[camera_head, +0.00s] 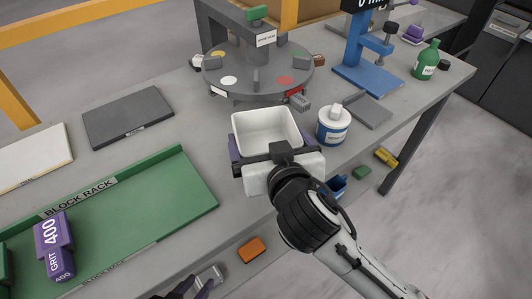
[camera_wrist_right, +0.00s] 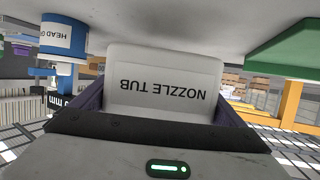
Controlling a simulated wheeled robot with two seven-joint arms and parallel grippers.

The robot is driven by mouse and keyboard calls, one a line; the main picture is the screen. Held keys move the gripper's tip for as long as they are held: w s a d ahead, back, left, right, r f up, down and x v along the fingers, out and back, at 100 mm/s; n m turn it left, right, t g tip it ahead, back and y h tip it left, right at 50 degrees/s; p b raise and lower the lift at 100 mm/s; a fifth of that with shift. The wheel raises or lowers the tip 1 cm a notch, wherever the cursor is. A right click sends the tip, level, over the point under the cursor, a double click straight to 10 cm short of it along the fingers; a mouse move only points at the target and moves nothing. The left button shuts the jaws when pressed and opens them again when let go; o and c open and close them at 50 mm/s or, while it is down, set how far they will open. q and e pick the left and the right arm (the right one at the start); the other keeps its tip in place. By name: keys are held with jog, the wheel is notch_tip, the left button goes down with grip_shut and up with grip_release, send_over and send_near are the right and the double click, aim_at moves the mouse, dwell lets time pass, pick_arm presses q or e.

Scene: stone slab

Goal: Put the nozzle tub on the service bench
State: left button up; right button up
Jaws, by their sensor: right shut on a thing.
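The nozzle tub (camera_head: 266,122) is a white, open-topped, empty tub, upright over the front part of the grey service bench (camera_head: 150,92). In the right wrist view its front wall (camera_wrist_right: 158,88) shows the label upside down. My right gripper (camera_head: 275,147) is shut on the tub, with purple fingers on its two sides. I cannot tell whether the tub's base touches the bench top. My left gripper (camera_head: 193,288) shows only its purple fingertips at the bottom edge of the head view; they look apart, with nothing seen between them.
A blue-and-white jar (camera_head: 333,125) stands close right of the tub. A round turret (camera_head: 257,77) is behind it. A green block rack (camera_head: 130,215) with a purple grit block (camera_head: 54,245) lies to the left. A dark grey plate (camera_head: 128,116) lies beyond the rack.

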pick_arm(q)
jog(key=shift+s+f, duration=0.25)
jog(key=shift+f, duration=0.1)
pick_arm(e)
jog(key=shift+f, duration=2.05)
